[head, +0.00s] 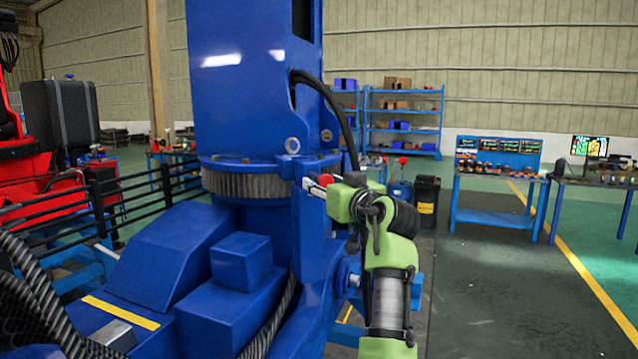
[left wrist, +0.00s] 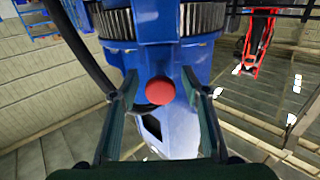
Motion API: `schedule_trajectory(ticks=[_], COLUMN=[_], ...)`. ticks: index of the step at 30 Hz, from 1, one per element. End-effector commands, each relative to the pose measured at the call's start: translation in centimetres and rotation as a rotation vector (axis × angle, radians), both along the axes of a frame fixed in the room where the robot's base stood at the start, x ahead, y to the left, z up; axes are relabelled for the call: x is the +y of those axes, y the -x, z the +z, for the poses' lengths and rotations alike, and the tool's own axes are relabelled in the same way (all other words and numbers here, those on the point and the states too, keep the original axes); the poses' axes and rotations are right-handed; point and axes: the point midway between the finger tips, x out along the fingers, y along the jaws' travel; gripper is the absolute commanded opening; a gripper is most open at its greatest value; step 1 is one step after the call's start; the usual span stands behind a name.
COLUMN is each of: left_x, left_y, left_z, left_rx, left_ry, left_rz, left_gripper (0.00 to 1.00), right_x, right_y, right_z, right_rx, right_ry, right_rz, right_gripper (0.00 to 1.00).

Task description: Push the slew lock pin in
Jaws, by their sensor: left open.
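The slew lock pin shows as a round red knob (left wrist: 159,90) in the left wrist view, in front of the blue crane housing. My left gripper (left wrist: 160,84) is open, with one finger on each side of the knob and a gap at both sides. In the head view my left gripper (head: 322,187) is at the knob, partly hidden by its green wrist. The pin's shaft is mostly hidden. My right gripper is not in view.
The blue crane column (head: 250,90) fills the middle, and a black hose (head: 335,98) arches down beside the pin area. Black railings (head: 130,195) and a red machine (head: 30,170) stand at the left. Workbenches (head: 495,190) stand far right, with open floor before them.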

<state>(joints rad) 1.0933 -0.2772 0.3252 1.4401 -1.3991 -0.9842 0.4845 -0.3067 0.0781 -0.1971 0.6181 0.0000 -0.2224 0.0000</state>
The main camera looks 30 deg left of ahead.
Motion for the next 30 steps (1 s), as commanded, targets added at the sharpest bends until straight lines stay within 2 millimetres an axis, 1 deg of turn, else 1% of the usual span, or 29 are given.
schedule_trajectory(ticks=[6, 8, 9, 11, 16, 24, 27, 30], left_x=[0.0, 0.0, 0.0, 0.0, 0.3, 4.0, 4.6, 4.7], left_y=[0.0, 0.0, 0.0, 0.0, -0.2, -2.4, -2.8, -2.9], left_z=[0.0, 0.0, 0.0, 0.0, 0.0, 0.0, 0.0, 0.0], left_rx=[0.0, 0.0, 0.0, 0.0, 0.001, 0.002, -0.001, -0.001], left_ry=[0.0, 0.0, 0.0, 0.0, -0.001, -0.003, -0.001, 0.0], left_rz=[0.0, 0.0, 0.0, 0.0, 0.0, 0.002, 0.001, 0.0], left_gripper=[0.42, 0.27, 0.17, 0.01, 0.0, 0.0, 0.0, 0.0], right_x=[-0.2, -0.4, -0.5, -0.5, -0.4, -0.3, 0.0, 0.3], right_y=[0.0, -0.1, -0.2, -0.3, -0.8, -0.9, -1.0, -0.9], right_z=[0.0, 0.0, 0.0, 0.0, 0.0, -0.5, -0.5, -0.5], right_rx=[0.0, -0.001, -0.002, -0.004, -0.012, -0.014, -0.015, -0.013], right_ry=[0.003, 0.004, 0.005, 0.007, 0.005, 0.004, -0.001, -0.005], right_rz=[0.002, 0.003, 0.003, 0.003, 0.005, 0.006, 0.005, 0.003], right_gripper=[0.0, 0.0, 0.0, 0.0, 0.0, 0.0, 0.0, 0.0])
